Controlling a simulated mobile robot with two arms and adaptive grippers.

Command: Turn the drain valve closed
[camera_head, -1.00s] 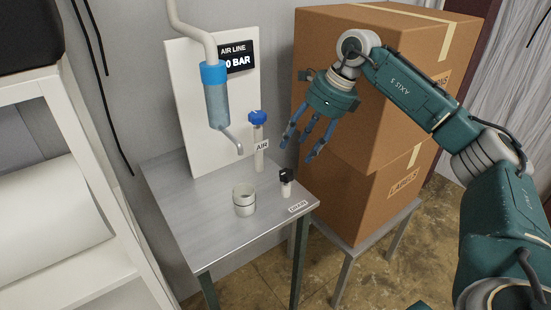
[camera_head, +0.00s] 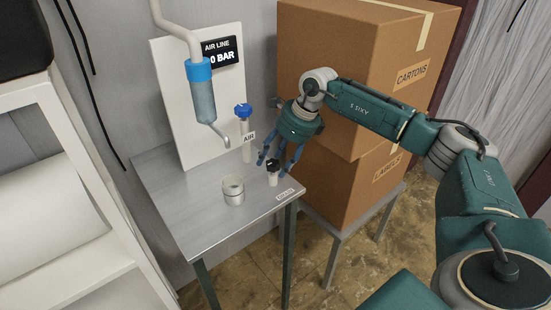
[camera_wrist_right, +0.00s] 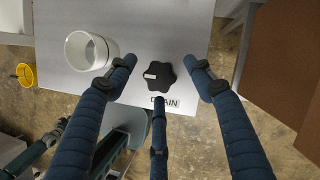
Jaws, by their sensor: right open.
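The drain valve (camera_head: 273,166) is a black knob on a short white stem at the right front of the metal table. In the right wrist view its star-shaped black knob (camera_wrist_right: 159,75) has a white mark on it and sits above a label reading DRAIN (camera_wrist_right: 165,102). My right gripper (camera_head: 279,160) is open above the valve. In the right wrist view its blue fingers (camera_wrist_right: 167,85) are spread around the knob, apart from it. My left gripper is not seen for certain in the head view.
A white cup (camera_head: 233,190) stands left of the valve on the metal table (camera_head: 200,220). The AIR valve with a blue knob (camera_head: 243,111) rises behind. A blue filter bowl (camera_head: 201,95) hangs at the panel (camera_head: 175,130). Stacked cartons (camera_head: 345,60) stand close on the right.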

